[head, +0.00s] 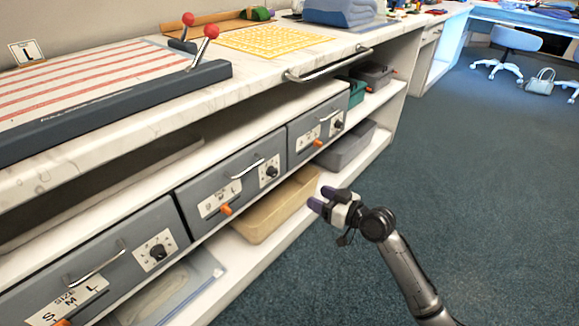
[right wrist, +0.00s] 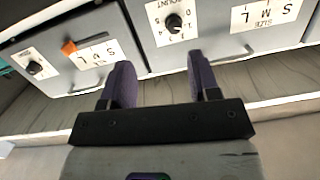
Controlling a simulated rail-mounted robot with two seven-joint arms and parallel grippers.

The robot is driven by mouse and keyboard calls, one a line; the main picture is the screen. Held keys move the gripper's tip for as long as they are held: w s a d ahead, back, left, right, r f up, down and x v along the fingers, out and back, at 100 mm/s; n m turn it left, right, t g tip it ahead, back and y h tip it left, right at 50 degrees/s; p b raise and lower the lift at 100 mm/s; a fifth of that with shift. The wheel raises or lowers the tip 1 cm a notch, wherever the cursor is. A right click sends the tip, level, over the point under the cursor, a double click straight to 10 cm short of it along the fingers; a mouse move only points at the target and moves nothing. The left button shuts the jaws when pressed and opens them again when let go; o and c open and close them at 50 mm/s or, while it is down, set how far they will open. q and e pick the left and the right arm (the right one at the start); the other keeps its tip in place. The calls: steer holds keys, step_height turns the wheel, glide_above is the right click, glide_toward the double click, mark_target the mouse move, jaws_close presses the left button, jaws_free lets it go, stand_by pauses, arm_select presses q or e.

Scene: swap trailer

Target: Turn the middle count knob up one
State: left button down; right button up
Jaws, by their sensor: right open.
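The middle count knob (head: 270,171) is a black round knob on a white dial plate, on the grey front of the middle drawer. It also shows upside down in the right wrist view (right wrist: 174,22), with COUNT and digits around it. Its exact pointer setting is too small to tell. My right gripper (head: 322,200) is open and empty, in front of the shelf, below and right of the knob and apart from it. Its two purple fingers (right wrist: 158,85) frame empty space below the dial in the wrist view. My left gripper is out of view.
The left drawer knob (head: 157,251) and right drawer knob (head: 338,124) look alike. A metal handle (head: 248,169) and orange slider (head: 225,210) are on the middle drawer. A tan bin (head: 290,197) sits beneath.

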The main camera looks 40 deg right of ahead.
mark_target(276, 174)
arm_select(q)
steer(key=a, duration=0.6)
arm_select(e)
steer(key=shift+n+t, duration=0.3)
steer(key=shift+t, duration=0.4)
steer(key=w+a+b, duration=0.1)
steer(key=w, duration=0.3)
steer(key=w+a+b, duration=0.1)
steer(key=w, duration=0.3)
steer(key=w+a+r+b, duration=0.1)
steer(key=w, duration=0.3)
steer(key=shift+a+r+b, duration=0.1)
steer(key=shift+a+b, duration=0.25)
steer(key=shift+a, duration=0.05)
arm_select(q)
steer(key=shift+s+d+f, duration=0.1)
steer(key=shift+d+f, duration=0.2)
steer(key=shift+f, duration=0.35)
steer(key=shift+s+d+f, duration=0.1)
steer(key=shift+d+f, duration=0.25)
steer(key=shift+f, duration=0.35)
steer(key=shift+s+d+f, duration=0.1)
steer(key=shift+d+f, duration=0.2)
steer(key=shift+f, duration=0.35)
arm_select(e)
steer(key=shift+w+a, duration=0.2)
steer(key=shift+w, duration=0.55)
